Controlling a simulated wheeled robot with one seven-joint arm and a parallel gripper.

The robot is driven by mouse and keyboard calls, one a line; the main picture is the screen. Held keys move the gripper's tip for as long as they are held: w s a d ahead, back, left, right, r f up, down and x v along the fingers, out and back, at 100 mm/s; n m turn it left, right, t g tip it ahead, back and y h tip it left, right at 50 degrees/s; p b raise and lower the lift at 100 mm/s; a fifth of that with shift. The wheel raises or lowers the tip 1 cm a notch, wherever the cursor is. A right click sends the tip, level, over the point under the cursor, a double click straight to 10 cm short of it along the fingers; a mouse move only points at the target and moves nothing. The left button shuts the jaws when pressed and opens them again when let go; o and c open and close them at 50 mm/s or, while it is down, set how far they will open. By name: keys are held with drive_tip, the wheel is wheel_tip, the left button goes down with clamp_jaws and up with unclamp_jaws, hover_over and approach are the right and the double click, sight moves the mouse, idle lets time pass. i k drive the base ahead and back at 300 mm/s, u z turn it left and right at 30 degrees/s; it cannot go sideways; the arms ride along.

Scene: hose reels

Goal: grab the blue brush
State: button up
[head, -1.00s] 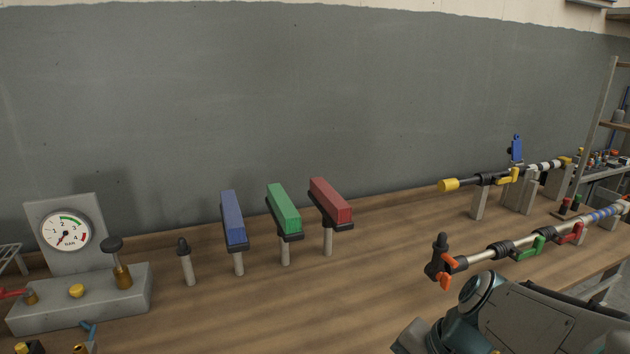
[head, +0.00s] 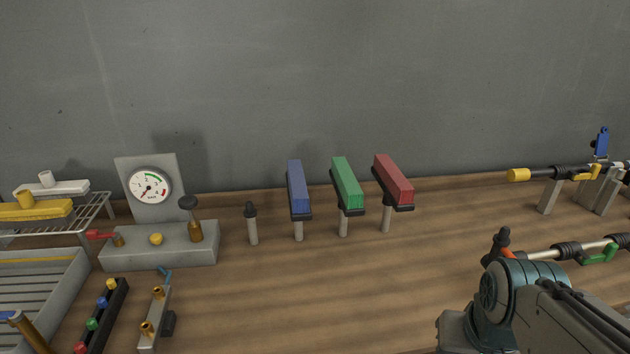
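The blue brush (head: 297,187) is a long block on a dark holder atop a short grey post, standing on the wooden bench near the wall. It is the leftmost of three alike brushes. The green brush (head: 347,184) and the red brush (head: 393,181) stand to its right on posts of their own. My arm shows at the lower right, well apart from the brushes. My gripper's fingers are not in view.
A grey gauge block (head: 160,246) and a short black-tipped post (head: 252,224) stand left of the blue brush. A wire rack (head: 93,213) and a grey tray (head: 70,281) are at far left. Pipes with valves (head: 560,172) are at right. The bench (head: 320,290) in front of the brushes is clear.

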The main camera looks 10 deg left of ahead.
sight(301, 209)
drive_tip(key=k, duration=1.3)
drive_tip(key=u, duration=0.7)
drive_tip(key=i, duration=1)
drive_tip(key=z, duration=0.4)
drive_tip(key=i, duration=0.55)
drive_tip(key=z, duration=0.65)
